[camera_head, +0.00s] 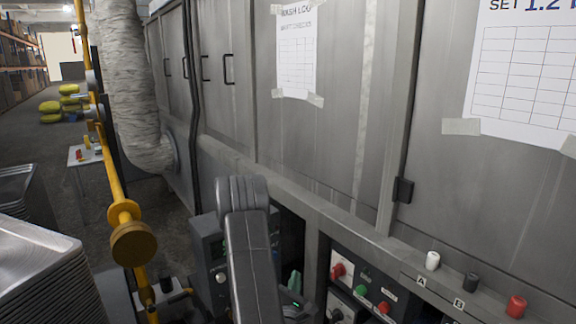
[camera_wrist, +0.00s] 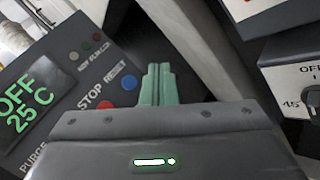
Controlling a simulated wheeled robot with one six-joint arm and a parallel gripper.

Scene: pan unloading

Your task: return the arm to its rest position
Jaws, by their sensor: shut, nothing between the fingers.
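My gripper (camera_wrist: 158,72) is shut and empty, its two green fingers side by side in the middle of the wrist view. In the head view my gripper (camera_head: 295,281) is mostly hidden behind my own dark arm, low in the picture near the grey machine's front. In the wrist view a dark control panel (camera_wrist: 90,72) fills the left side, with an "OFF 25 C" display (camera_wrist: 22,105), a red STOP button (camera_wrist: 105,106) and a blue RESET button (camera_wrist: 129,83). The fingertips appear in front of the panel; I cannot tell the gap.
A large grey machine (camera_head: 225,120) with taped papers fills the right. A switch panel (camera_head: 362,280) and a ledge with knobs (camera_head: 472,282) are at lower right. A yellow pipe (camera_head: 110,175) stands left of my arm. Stacked trays (camera_head: 38,268) are at lower left. Floor is open at upper left.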

